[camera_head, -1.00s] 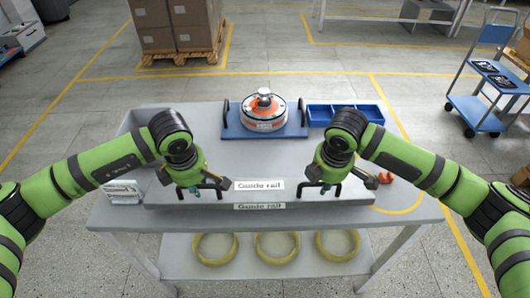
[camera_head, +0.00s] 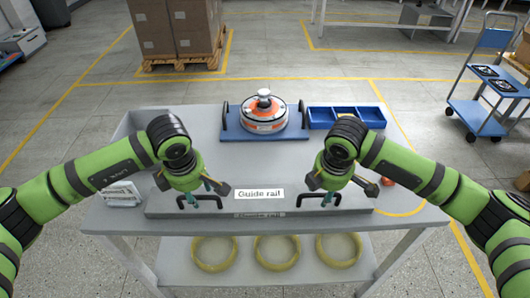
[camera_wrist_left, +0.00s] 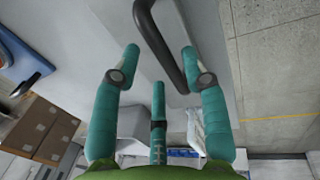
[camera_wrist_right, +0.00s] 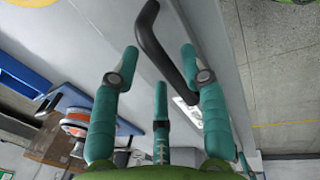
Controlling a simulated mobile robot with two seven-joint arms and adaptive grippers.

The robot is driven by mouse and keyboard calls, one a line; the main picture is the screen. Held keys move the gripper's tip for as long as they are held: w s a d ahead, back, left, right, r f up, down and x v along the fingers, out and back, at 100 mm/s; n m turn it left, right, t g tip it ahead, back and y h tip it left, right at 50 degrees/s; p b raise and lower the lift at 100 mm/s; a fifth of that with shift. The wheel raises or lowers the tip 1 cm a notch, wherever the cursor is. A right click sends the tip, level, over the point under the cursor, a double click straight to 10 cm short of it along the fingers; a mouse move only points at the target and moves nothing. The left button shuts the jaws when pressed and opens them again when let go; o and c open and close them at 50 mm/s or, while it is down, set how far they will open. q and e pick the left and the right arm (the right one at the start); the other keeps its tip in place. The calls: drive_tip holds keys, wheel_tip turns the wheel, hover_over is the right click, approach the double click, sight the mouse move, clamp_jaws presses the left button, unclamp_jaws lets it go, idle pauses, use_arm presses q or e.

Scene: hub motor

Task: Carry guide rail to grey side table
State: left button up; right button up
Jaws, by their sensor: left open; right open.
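The guide rail (camera_head: 300,198) is a long grey bar with printed labels, lying along the front of the grey workbench (camera_head: 400,195). It has a dark handle near each end. My left gripper (camera_head: 203,203) is open over the left handle; in the left wrist view this handle (camera_wrist_left: 163,45) runs between the open fingertips. My right gripper (camera_head: 326,203) is open over the right handle; in the right wrist view this handle (camera_wrist_right: 163,50) also runs between the fingertips. Neither gripper is shut on its handle. I cannot tell which table is the grey side table.
A round orange and white motor (camera_head: 264,115) sits on a blue base behind the rail. A blue divided bin (camera_head: 345,114) stands right of it. Yellow rings (camera_head: 215,253) lie on the lower shelf. A blue cart (camera_head: 480,112) stands at right, boxes (camera_head: 178,28) behind. Floor between is clear.

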drive_tip(key=shift+r, duration=0.1)
use_arm(q)
wheel_tip(320, 180, up, 11)
drive_tip(key=s, duration=0.2)
drive_tip(key=shift+s, duration=0.15)
use_arm(e)
wheel_tip(320, 180, up, 12)
drive_tip(key=s, duration=0.2)
drive_tip(key=shift+s+f, duration=0.2)
drive_tip(key=shift+s, duration=0.05)
use_arm(q)
drive_tip(key=shift+f, duration=0.15)
